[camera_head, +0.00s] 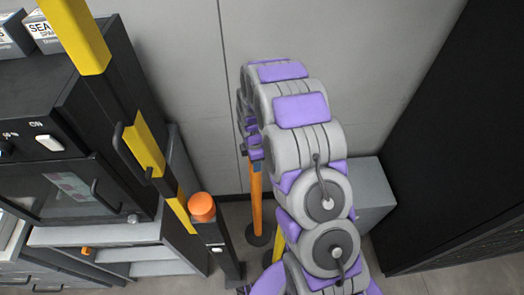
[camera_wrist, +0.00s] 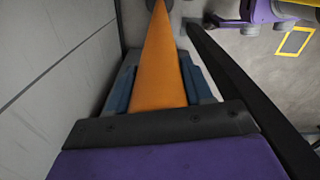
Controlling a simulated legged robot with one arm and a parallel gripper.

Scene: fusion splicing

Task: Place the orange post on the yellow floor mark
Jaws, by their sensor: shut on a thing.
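The orange post (camera_head: 256,198) stands close to upright in the head view, with a dark round base at floor level. In the wrist view the post (camera_wrist: 162,62) runs away between the two blue fingers of my gripper (camera_wrist: 160,82). My gripper (camera_head: 252,150) is shut around its upper part. The yellow floor mark (camera_wrist: 293,54) is a rectangular outline at the upper right of the wrist view, apart from the post. Whether the base touches the floor is unclear.
A black cabinet (camera_head: 70,110) and a yellow-black pole (camera_head: 150,150) stand at left. A dark post with an orange cap (camera_head: 202,207) stands near the held post. A grey box (camera_head: 372,192) is behind my arm, and a black cabinet (camera_head: 440,150) is at right. A grey wall (camera_wrist: 60,70) is close at left in the wrist view.

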